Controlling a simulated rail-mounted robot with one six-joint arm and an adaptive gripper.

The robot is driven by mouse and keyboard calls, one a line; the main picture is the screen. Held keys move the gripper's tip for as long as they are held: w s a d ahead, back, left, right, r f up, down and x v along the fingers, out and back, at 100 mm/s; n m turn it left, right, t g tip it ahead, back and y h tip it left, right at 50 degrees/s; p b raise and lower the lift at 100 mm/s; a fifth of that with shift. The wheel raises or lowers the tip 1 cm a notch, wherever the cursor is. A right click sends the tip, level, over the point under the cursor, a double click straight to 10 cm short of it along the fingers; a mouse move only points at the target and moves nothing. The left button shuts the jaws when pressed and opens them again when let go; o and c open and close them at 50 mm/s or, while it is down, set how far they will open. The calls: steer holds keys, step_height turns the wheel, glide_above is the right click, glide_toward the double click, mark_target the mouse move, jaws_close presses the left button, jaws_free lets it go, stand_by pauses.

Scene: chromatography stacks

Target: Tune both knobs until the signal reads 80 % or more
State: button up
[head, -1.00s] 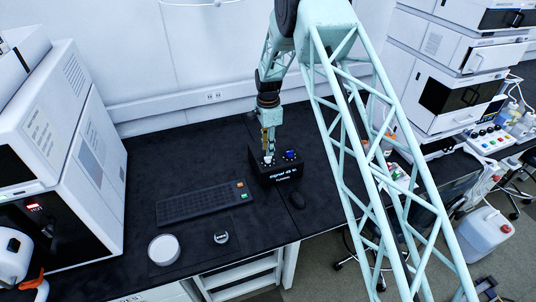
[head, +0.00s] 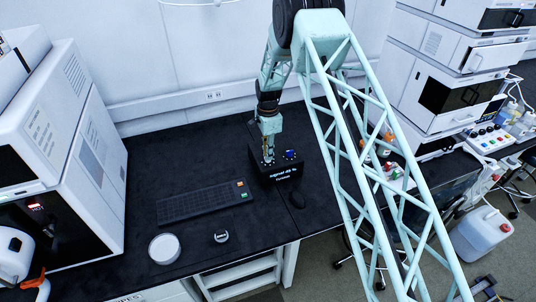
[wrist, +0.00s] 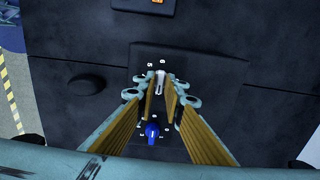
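The black signal box (head: 284,174) stands on the bench with a lit display on its front. The display begins with "signal", but its small number is not clearly legible. The blue knob (head: 290,154) is on the right of its top in the head view; it also shows in the wrist view (wrist: 152,131). The pale knob (wrist: 158,84) lies between my fingertips in the wrist view, with numbers around it. My gripper (wrist: 161,88) points down over the box. Its fingers are apart, with a gap beside the pale knob, and it holds nothing I can make out.
A white round dish (head: 164,248) and a small ring-like object (head: 221,237) are near the front edge. Instrument stacks (head: 440,95) stand at right.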

jaws_close()
steer(key=shift+f+n+b, duration=0.1)
steer(key=shift+n+b, duration=0.4)
steer(key=shift+b, duration=0.05)
steer(key=n+b, duration=0.2)
steer(key=n, duration=0.1)
steer(key=shift+b, duration=0.35)
steer(key=shift+n+b, duration=1.3)
steer(key=shift+n, duration=1)
steer(key=shift+o, duration=2.1)
jaws_free()
steer(key=shift+r, duration=0.25)
